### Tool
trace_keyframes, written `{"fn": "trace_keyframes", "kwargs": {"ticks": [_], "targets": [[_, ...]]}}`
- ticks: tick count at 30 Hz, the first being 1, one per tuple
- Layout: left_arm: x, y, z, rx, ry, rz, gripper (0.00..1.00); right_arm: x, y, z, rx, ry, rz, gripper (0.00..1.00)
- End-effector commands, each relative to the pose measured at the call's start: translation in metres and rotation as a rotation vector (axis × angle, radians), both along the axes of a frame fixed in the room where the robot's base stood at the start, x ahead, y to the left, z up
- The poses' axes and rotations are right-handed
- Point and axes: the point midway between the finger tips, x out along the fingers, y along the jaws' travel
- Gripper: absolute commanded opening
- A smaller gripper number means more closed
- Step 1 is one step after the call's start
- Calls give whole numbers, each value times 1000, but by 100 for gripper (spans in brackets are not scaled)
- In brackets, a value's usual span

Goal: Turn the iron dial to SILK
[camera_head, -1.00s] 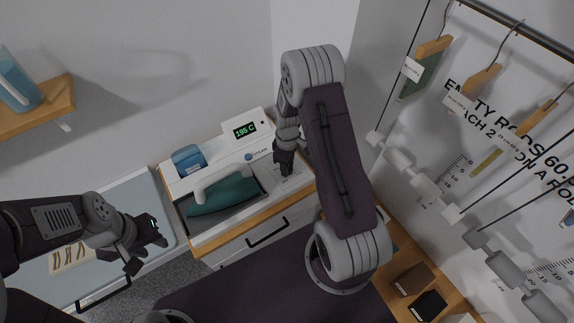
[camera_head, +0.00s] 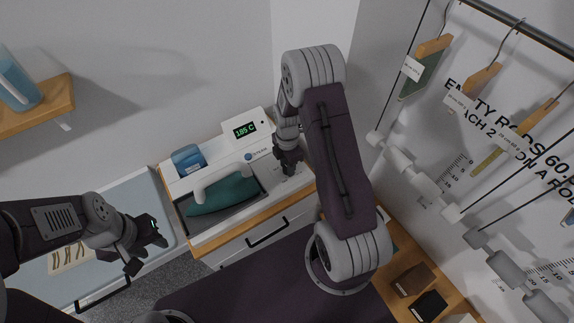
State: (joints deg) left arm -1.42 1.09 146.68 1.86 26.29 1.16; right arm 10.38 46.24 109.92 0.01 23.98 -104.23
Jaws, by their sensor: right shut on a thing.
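The iron station (camera_head: 222,238) is a white unit with a wooden front edge. A teal iron (camera_head: 224,195) with a pale handle lies in its tray. The display (camera_head: 244,130) at the back reads 185 C. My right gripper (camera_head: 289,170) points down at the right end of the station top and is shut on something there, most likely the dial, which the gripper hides. The dial's marks are too small to read. My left gripper (camera_head: 147,252) hangs at the lower left, away from the station; its jaw gap is unclear.
A blue container (camera_head: 187,158) stands at the back left of the station, and a blue button (camera_head: 249,157) sits near the display. A pale blue board (camera_head: 128,204) lies to the left. Hangers (camera_head: 482,82) hang from a rail at the right.

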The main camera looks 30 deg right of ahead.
Motion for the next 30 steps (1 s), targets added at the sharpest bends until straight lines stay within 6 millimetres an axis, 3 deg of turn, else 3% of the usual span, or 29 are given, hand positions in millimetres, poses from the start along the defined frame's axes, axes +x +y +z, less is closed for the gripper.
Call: {"fn": "trace_keyframes", "kwargs": {"ticks": [15,30], "targets": [[0,0,0,0,0,0,36,4,-2,3,-5,-11,451,0],[0,0,-1,0,0,0,36,5,-2,3,-6,-12,667,0]]}}
